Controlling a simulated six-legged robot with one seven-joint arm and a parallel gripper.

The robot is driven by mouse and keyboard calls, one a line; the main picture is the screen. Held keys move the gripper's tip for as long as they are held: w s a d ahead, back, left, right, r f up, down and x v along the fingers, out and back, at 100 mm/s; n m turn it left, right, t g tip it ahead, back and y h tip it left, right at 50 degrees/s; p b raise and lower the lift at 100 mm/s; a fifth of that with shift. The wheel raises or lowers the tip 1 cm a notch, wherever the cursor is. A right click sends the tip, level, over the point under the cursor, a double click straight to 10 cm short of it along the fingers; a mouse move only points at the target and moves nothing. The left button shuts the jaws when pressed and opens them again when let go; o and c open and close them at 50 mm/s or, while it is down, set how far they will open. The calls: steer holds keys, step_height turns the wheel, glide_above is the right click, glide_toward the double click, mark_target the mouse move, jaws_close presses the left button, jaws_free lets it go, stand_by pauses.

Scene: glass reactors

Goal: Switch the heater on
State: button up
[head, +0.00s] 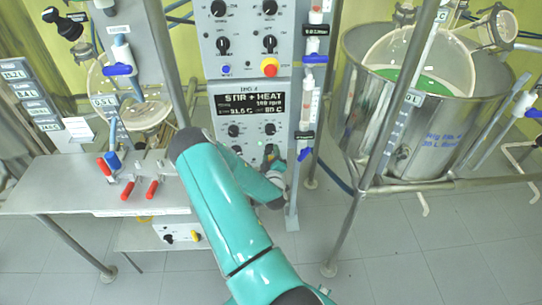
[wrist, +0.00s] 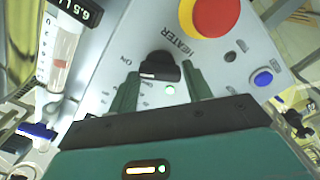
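The black heater knob (wrist: 160,66) is on the grey control panel (wrist: 110,62), beside the printed words HEATER and ON. Its pale mark faces lower left in the wrist view. In the head view my gripper (head: 273,160) is at the lower panel, largely hidden by my arm. The display (head: 254,103) above reads STIR + HEAT.
A red stop button (wrist: 210,14) on yellow and a blue button (wrist: 263,78) are close to the knob. A tube with a blue valve (head: 304,154) stands right of the panel. A steel vessel (head: 425,115) is at the right, a metal table (head: 85,185) at the left.

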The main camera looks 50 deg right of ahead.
steer(key=shift+c, duration=1.2)
steer(key=shift+d+m, duration=0.1)
steer(key=shift+m, duration=2.1)
steer(key=shift+c, duration=0.4)
steer(key=o, duration=1)
steer(key=v, duration=1.4)
